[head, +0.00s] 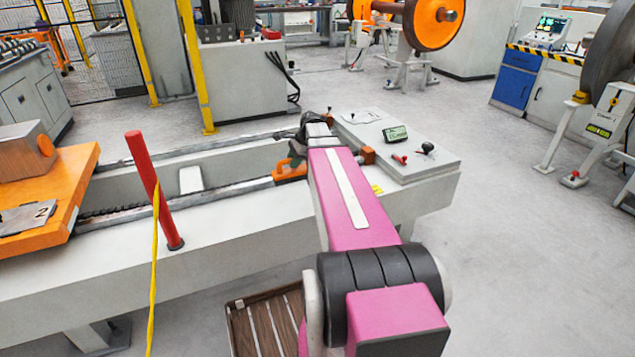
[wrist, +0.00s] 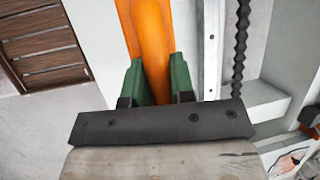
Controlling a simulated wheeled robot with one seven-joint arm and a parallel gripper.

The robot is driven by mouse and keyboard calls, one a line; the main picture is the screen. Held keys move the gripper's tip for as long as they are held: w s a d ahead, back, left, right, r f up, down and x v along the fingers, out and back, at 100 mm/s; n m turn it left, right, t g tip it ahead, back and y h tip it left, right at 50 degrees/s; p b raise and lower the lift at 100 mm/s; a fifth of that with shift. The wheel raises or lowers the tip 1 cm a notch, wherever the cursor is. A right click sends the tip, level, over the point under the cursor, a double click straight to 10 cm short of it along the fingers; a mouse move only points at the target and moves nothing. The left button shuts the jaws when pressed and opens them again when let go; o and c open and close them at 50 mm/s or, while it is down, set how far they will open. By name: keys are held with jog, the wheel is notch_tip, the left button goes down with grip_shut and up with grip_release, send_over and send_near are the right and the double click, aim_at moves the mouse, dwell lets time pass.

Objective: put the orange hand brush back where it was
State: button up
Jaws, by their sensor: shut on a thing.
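The orange hand brush (wrist: 143,24) shows in the wrist view as a smooth orange bar running up out of the top of the picture. My gripper (wrist: 156,75) has its two green fingers closed on both sides of it. The far end of the brush is out of the wrist view, and I see no bristles. In the head view my pink arm reaches over the pale machine bed and hides most of the gripper. An orange shape (head: 288,170) shows just left of the arm there; I cannot tell whether it is the brush.
A slatted wooden surface (head: 268,325) lies low beside the machine bed and shows in the wrist view (wrist: 42,45). A red post (head: 152,185) with a yellow strap stands left. A pale end block (head: 420,165) with a small display is right of my arm. Open floor lies right.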

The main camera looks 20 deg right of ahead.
jog(key=d+f, duration=0.1)
jog(key=d, duration=0.1)
jog(key=d+f, duration=0.2)
jog(key=d, duration=0.1)
jog(key=d+f, duration=0.1)
jog(key=d, duration=0.2)
jog(key=shift+s+f, duration=0.35)
jog(key=shift+s, duration=0.05)
jog(key=shift+f, duration=2.05)
jog(key=shift+f, duration=0.15)
jog(key=o, duration=0.9)
jog(key=v, duration=1.2)
jog(key=s+a+f+n+h, duration=0.1)
jog(key=s+a+f+n, duration=0.3)
jog(key=a, duration=0.4)
jog(key=s+a+f+n+g+h, duration=0.1)
jog(key=s+a+f+n+h, duration=0.1)
jog(key=s+a+f+n, duration=0.3)
jog(key=s+a+f+n+g+h, duration=0.1)
jog(key=s+a+f+n, duration=0.4)
jog(key=a, duration=0.5)
jog(key=shift+s+a+n+h, duration=0.15)
jog(key=shift+s+n, duration=0.5)
jog(key=shift+n, duration=0.15)
jog(key=shift+s+a+n+h, duration=0.15)
jog(key=shift+s+n, duration=0.55)
jog(key=shift+n, duration=0.1)
